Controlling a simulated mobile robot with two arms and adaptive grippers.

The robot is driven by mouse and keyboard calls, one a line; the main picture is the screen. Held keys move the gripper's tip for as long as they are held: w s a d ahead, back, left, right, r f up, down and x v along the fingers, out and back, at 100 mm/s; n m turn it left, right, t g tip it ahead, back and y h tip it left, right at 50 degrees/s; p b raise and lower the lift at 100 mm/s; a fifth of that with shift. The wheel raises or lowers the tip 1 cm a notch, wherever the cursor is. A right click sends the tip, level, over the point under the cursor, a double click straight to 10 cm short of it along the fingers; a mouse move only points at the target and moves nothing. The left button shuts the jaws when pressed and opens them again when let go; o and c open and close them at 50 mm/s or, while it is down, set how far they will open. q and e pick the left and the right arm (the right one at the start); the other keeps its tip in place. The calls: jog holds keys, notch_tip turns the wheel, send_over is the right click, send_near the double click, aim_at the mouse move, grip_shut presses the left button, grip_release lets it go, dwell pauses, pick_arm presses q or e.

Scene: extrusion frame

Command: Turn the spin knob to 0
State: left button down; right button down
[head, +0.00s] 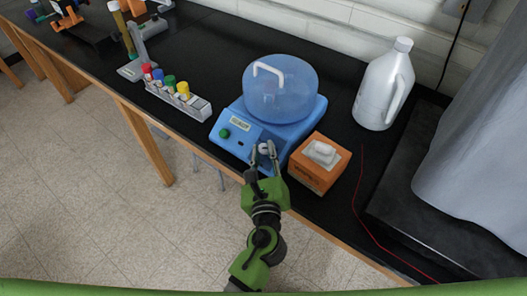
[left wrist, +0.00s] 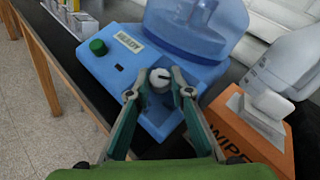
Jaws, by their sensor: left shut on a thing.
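The blue spinning machine (head: 232,137) stands on the black bench in the head view, with a translucent blue domed lid and a label that reads READY in the left wrist view. The spin knob (left wrist: 160,76) is a small pale grey knob with a dark pointer mark on the machine's front face. My left gripper (left wrist: 160,91) is shut on the knob, one finger on each side; it also shows in the head view (head: 264,152). A green button (left wrist: 98,47) sits left of the knob. My right gripper is not in view.
An orange wipes box (head: 317,168) stands close to the right of the machine. A white jug (head: 382,88) is behind it to the right. A rack of capped tubes (head: 190,104) is to the left. A red line lies on the bench at right.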

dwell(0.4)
pick_arm(q)
jog(key=c, duration=1.8)
grip_release()
jog(key=s, duration=0.4)
jog(key=s+r, duration=0.1)
jog(key=s, duration=0.7)
jog(key=shift+d+r, duration=0.15)
jog(key=shift+r, duration=0.1)
jog(key=shift+w, duration=0.1)
